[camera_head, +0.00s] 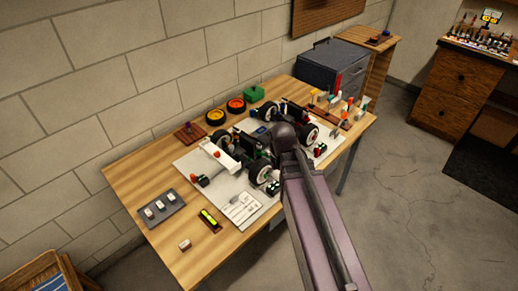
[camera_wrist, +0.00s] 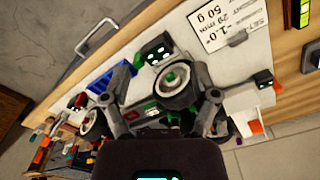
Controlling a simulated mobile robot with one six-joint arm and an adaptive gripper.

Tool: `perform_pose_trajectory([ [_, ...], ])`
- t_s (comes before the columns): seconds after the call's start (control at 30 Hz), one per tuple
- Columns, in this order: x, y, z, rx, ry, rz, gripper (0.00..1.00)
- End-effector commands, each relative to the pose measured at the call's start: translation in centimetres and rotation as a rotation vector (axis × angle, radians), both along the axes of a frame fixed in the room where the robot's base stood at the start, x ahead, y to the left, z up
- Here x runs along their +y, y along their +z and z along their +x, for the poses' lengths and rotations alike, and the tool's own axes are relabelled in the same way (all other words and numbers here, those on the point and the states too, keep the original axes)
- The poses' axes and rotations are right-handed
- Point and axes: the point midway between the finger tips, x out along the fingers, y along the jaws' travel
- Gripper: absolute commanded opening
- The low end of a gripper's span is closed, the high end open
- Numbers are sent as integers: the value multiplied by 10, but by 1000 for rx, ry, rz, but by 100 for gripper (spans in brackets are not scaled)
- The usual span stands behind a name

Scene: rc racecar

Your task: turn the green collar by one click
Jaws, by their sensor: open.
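A small bright green part (camera_wrist: 171,79), which looks like the green collar, shows in the wrist view inside a dark round wheel or ring (camera_wrist: 182,94). My gripper (camera_wrist: 167,88) is open, one finger on each side of this wheel. I cannot tell whether either finger touches it. The racecar (camera_head: 252,140) stands on a pale board (camera_head: 190,163) on the wooden bench in the head view. My arm covers part of the car there, and I cannot make out the collar or my fingertips in that view.
Small dark pads with green displays (camera_wrist: 154,50) sit near the wheels. A printed card (camera_wrist: 228,24) and a blue tray (camera_wrist: 108,80) lie nearby. A yellow level (camera_head: 209,218) and a grey switch panel (camera_head: 161,208) are at the bench's front left. Upright tools (camera_head: 335,102) stand at the right.

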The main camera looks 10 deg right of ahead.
Motion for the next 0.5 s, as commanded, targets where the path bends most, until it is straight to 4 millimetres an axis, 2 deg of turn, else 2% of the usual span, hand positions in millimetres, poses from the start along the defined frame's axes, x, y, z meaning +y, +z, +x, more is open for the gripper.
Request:
perform_pose_trajectory([
  [0.03,2,9,21,0,18,0,77],
  [0.17,8,23,65,0,79,0,77],
  [0.3,15,39,117,0,154,0,77],
  [0.5,27,58,179,-1,252,0,77],
])
